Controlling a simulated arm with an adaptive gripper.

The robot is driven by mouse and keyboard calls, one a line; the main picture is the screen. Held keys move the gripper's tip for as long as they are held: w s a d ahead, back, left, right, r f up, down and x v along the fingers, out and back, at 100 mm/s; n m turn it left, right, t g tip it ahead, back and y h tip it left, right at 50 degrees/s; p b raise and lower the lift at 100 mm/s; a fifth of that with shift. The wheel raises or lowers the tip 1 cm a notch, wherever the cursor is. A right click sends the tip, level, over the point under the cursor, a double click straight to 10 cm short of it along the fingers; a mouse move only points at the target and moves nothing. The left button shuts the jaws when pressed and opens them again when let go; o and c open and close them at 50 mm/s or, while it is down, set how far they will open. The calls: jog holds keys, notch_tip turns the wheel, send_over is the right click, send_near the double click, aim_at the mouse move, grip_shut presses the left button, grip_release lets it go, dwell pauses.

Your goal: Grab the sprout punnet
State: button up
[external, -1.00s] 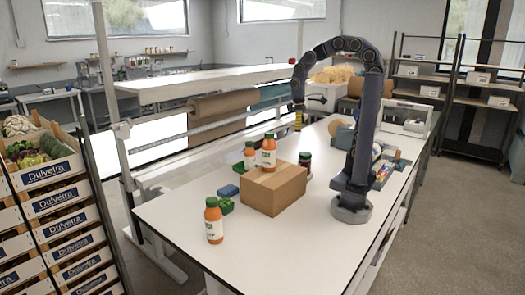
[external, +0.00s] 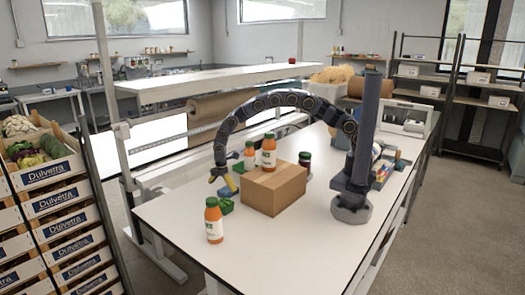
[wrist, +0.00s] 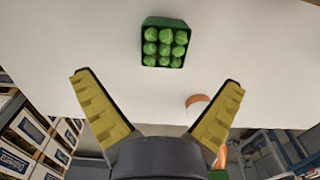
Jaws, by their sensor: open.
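The sprout punnet (external: 226,206) is a small dark green tray of round green sprouts. It stands on the white table, left of the cardboard box. In the wrist view the punnet (wrist: 165,43) is at the top centre, beyond the fingertips, with its sprouts in rows. My gripper (external: 222,181) is above and just behind the punnet, not touching it as far as I can see. In the wrist view my gripper (wrist: 157,80) has its two yellow fingers spread wide and nothing between them.
The cardboard box (external: 273,190) stands close right of the punnet, with an orange bottle (external: 269,152) on top. Another orange bottle (external: 214,222) stands in front, and one (external: 250,156) behind. A dark jar (external: 305,162) is behind the box. The table's front right is clear.

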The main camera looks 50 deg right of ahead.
aim_at(224, 202)
jog(key=shift+a+f, duration=0.2)
jog(key=shift+f, duration=0.3)
jog(key=f, duration=0.7)
jog(key=shift+s+f, duration=0.1)
jog(key=shift+s, duration=0.2)
jog(key=shift+d, duration=0.1)
jog(key=c, duration=1.2)
